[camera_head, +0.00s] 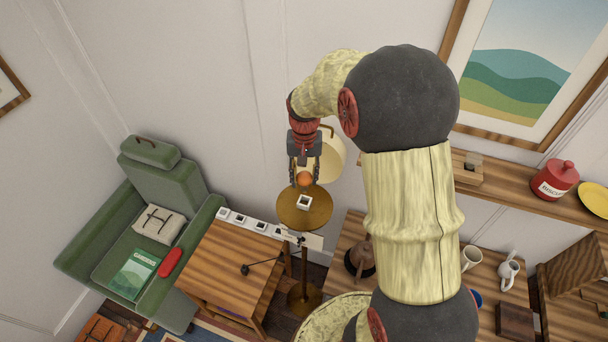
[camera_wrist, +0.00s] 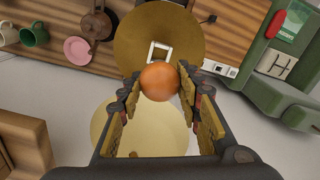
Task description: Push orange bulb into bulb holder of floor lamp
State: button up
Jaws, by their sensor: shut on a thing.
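The orange bulb (camera_head: 304,178) is a small ball held between the fingers of my gripper (camera_head: 304,172). In the wrist view the bulb (camera_wrist: 159,81) sits between the fingertips of my gripper (camera_wrist: 158,88), which is shut on it. The floor lamp has a round brass disc (camera_head: 290,216) on a thin stand, with a white square bulb holder (camera_head: 304,202) on it. The holder also shows in the wrist view (camera_wrist: 153,52), just beyond the bulb. In the head view the bulb is a little above the holder and appears apart from it.
A cream lampshade-like round shape (camera_head: 330,160) is behind my gripper. A wooden table (camera_head: 225,265) stands below left, beside a green armchair (camera_head: 85,245). A row of white sockets (camera_head: 235,218) lies along the table's back. A wall shelf (camera_head: 510,198) is at right.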

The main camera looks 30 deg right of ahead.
aim_at(305, 191)
jog(key=shift+s+f+b, duration=0.1)
jog(key=shift+f+b, duration=2)
jog(key=shift+f, duration=1.5)
jog(key=shift+f+b, duration=0.35)
jog(key=shift+f, duration=0.2)
jog(key=o, duration=1.1)
jog(key=shift+o, duration=0.2)
jog(key=shift+r, duration=0.1)
notch_tip(305, 191, up, 12)
jog(key=shift+f, duration=0.1)
